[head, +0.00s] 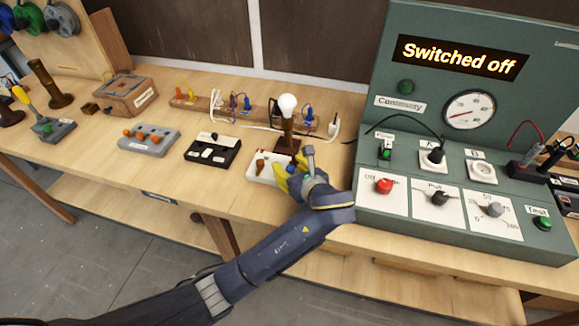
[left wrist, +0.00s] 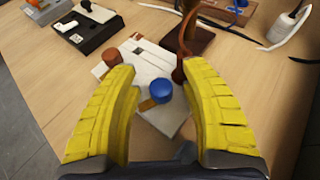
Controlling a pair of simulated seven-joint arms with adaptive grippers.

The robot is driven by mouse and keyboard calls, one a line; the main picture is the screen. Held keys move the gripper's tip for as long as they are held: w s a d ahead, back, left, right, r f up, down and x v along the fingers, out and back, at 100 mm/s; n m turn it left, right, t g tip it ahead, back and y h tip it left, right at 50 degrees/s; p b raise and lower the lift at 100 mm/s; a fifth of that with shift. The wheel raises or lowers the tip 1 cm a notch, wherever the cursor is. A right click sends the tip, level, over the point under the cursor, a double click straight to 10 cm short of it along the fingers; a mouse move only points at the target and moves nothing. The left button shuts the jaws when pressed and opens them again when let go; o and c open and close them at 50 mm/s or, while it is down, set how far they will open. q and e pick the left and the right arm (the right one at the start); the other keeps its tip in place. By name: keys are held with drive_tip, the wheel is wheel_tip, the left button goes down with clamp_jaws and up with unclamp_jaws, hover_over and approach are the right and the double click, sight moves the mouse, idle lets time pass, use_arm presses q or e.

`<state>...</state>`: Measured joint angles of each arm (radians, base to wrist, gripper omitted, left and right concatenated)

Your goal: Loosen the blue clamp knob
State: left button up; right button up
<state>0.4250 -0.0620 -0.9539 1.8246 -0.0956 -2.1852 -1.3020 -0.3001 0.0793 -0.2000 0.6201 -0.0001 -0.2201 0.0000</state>
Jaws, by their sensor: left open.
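The blue clamp knob (left wrist: 162,91) stands on a white block (left wrist: 150,62) in the left wrist view. A brown-orange knob (left wrist: 112,56) sits on the same block, farther to the left. My left gripper (left wrist: 165,100) is open, its yellow fingers on either side of the blue knob with gaps to both. In the head view my left gripper (head: 291,178) is over the right end of the white block (head: 263,174) and hides most of the blue knob. My right gripper is not in view.
A lamp with a lit-looking white bulb (head: 288,106) stands just behind the block. The green test panel (head: 460,130) reads "Switched off" and rises close on the right. A black switch box (head: 212,150) and a grey box (head: 149,140) lie to the left.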

sight(289, 167)
use_arm(q)
drive_tip(key=shift+r, duration=0.15)
wheel_tip(289, 167, up, 10)
drive_tip(key=shift+f, duration=0.1)
idle(0.5)
drive_tip(key=shift+a, duration=0.1)
